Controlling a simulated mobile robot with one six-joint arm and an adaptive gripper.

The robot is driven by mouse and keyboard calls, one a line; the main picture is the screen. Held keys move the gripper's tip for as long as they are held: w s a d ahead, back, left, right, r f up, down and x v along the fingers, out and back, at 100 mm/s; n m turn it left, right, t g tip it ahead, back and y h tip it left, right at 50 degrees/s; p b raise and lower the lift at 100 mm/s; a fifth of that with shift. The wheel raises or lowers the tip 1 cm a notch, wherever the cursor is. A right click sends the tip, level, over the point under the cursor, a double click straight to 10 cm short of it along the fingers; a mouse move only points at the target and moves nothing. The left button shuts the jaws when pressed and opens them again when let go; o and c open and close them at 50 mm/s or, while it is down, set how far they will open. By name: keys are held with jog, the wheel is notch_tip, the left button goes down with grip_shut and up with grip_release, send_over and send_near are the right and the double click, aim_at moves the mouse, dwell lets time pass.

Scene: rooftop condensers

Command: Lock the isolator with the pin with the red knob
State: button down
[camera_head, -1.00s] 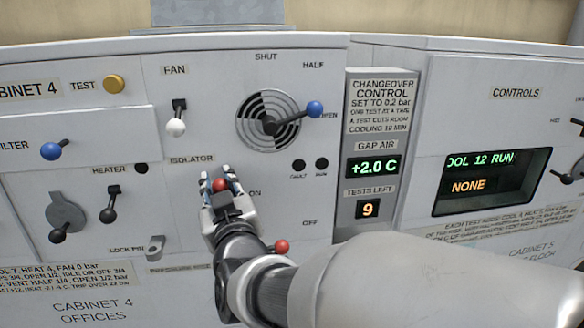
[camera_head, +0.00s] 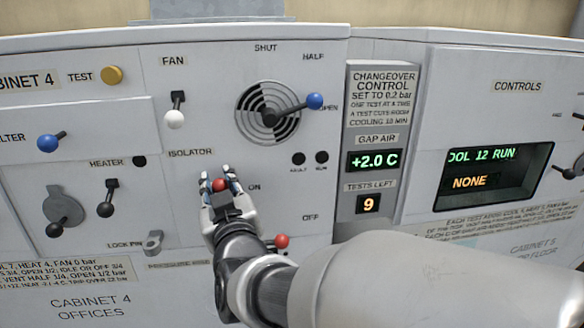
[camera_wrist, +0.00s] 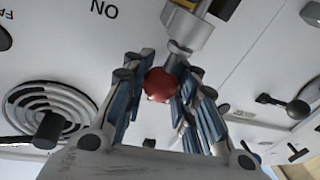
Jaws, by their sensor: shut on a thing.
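A red knob (camera_head: 219,185) sits between the fingers of my gripper (camera_head: 220,188), in front of the panel below the "ISOLATOR" label (camera_head: 190,153). In the wrist view, my gripper (camera_wrist: 160,95) is shut around this red knob (camera_wrist: 160,84). A grey metal shaft runs from the knob to a light metal block (camera_wrist: 189,30) with a yellow mark. I cannot tell whether the shaft is seated in it. A second red knob (camera_head: 281,241) shows beside my arm, below left of "OFF". My gripper and arm hide most of the isolator.
An open metal bracket (camera_head: 153,243) stands by the "LOCK PIN" label. The round fan vent with a blue-knobbed lever (camera_head: 315,101) is above right. The heater lever (camera_head: 107,198) and a round dial (camera_head: 62,208) are to the left. Displays (camera_head: 374,160) are to the right.

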jog(key=shift+f, duration=0.1)
jog(key=c, duration=1.2)
grip_release()
jog(key=v, duration=1.2)
jog(key=s+d+f+m+g+h+b, duration=0.2)
jog(key=s+d+f+g+h+b, duration=0.15)
jog(key=d+f, duration=0.6)
jog(key=s+d+f+m+g+h+b, duration=0.25)
jog(key=s+d+f+g, duration=0.25)
jog(key=d+f, duration=0.45)
jog(key=s+d+f+m+g+h+b, duration=0.1)
jog(key=s+d+f+m+g, duration=0.1)
jog(key=s+d, duration=0.5)
jog(key=shift+s+d+f+m+g+h+b, duration=0.3)
jog(key=shift+s+f+m+g+h, duration=0.1)
jog(key=shift+s+g, duration=0.3)
